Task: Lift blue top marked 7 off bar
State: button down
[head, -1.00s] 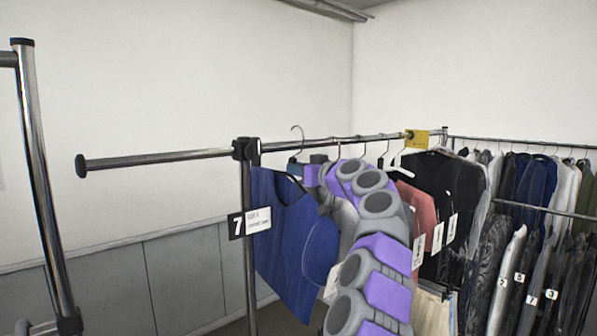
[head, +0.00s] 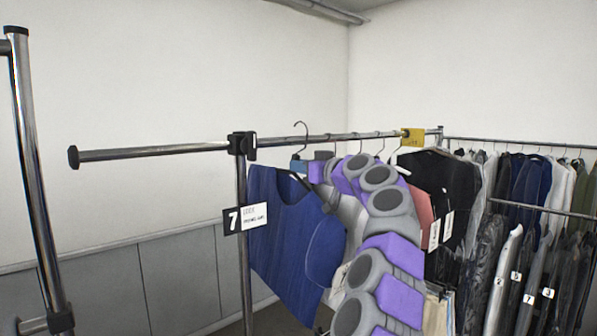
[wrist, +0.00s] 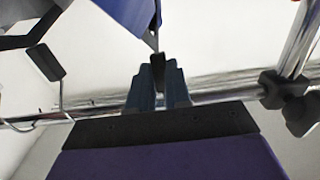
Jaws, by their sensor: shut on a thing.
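The blue top (head: 290,235) hangs from a hanger at the left end of the garments in the head view. A black and white tag marked 7 (head: 245,219) is at its left edge. My gripper (head: 300,166) is at the hanger just below the bar, partly hidden by my arm. In the wrist view my gripper (wrist: 158,85) is shut on a dark part of the hanger (wrist: 157,66), with blue cloth (wrist: 130,15) beyond it.
Other garments, including a pink one (head: 419,212) and a black one (head: 445,185), hang on the bar right of my arm. A yellow tag (head: 413,138) sits on the bar. A black clamp (head: 242,144) joins bar and post. A chrome post (head: 38,190) stands at left.

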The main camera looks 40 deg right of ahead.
jog(key=shift+s+d+b, duration=0.2)
jog(key=shift+s+b, duration=1.35)
jog(key=shift+s, duration=0.95)
jog(key=shift+s, duration=0.1)
jog(key=shift+s, duration=0.25)
jog(key=s+d, duration=0.2)
jog(key=s, duration=2.1)
jog(key=s+d, duration=0.2)
jog(key=s, duration=2.2)
jog(key=shift+p, duration=0.45)
